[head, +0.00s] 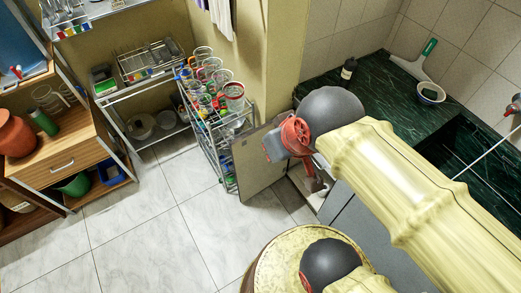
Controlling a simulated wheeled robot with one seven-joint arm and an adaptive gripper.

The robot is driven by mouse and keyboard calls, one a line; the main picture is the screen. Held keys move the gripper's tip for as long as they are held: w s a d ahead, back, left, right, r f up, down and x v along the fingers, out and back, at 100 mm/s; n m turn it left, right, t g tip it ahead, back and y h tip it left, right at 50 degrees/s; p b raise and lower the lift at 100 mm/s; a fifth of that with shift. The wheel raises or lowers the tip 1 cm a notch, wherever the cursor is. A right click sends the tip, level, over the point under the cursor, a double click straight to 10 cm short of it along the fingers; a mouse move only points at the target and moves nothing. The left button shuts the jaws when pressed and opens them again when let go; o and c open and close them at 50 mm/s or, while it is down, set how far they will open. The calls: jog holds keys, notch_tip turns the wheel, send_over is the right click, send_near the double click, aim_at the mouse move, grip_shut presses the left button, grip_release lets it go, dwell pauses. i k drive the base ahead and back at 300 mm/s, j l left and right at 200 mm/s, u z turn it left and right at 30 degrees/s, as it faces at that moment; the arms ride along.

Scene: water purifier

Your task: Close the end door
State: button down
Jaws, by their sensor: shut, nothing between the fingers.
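The end door (253,157) is a grey-brown cabinet panel under the end of the dark green counter. It stands open, swung out to the left toward the wire rack, and part of the cabinet opening shows to its right. My gripper (315,184) is small and partly shaded below my red wrist, in front of the opening and to the right of the door. It is shut and empty. I see a gap between it and the door panel in the picture; the depth between them is hard to tell. My arm hides part of the cabinet front.
A wire rack (214,134) full of cups stands close to the door's left side. The dark green counter (405,100) holds a dark bottle (348,69) and a bowl (430,93). The tiled floor (150,230) at the left is clear. A wooden drawer unit (66,160) stands far left.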

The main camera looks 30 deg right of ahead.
aim_at(254, 174)
jog(key=j+z, duration=0.1)
jog(key=z, duration=0.35)
jog(key=i+j+z, duration=0.15)
jog(key=z, duration=0.3)
jog(key=j+z, duration=0.1)
jog(key=z, duration=0.35)
jog(key=j+z, duration=0.15)
jog(key=z, duration=0.3)
jog(key=j+z, duration=0.15)
jog(key=j, duration=0.25)
jog(key=j+z, duration=0.2)
jog(key=j, duration=0.2)
jog(key=k+j+z, duration=0.15)
jog(key=j, duration=0.25)
jog(key=j+z, duration=0.15)
jog(key=j, duration=0.25)
jog(key=k+j+z, duration=0.2)
jog(key=j, duration=0.15)
jog(key=k+j+z, duration=0.15)
jog(key=j, duration=0.25)
jog(key=k+j, duration=0.1)
jog(key=j, duration=0.25)
jog(key=k+j, duration=0.1)
jog(key=j, duration=0.3)
jog(key=i, duration=0.05)
